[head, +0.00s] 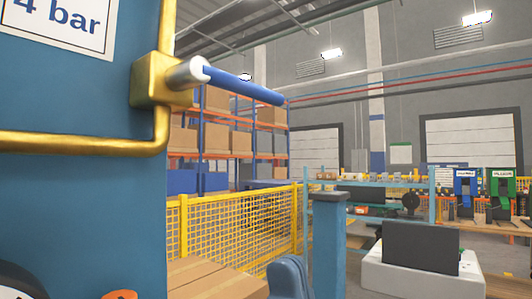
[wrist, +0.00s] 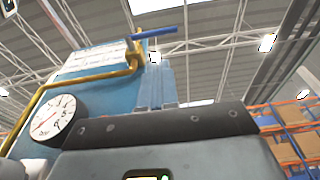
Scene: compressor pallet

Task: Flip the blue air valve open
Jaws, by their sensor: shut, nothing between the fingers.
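The blue air valve handle (head: 245,86) is a straight blue bar on a silver stem at a brass valve body (head: 150,80). In the head view it points right and slightly down, across the upright brass pipe. The handle also shows in the wrist view (wrist: 158,32), near the top, with the brass body (wrist: 133,56) below it. My gripper (wrist: 154,70) shows in the wrist view as pale blue fingers beyond a dark bolted plate. It is shut and empty, below the handle in the picture and apart from it.
The blue tank panel (head: 75,200) carries a "4 bar" label (head: 65,20) and the brass pipe. A round gauge (wrist: 52,117) is at left in the wrist view. A yellow mesh fence (head: 235,230) and shelving stand behind. The space right of the handle looks clear.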

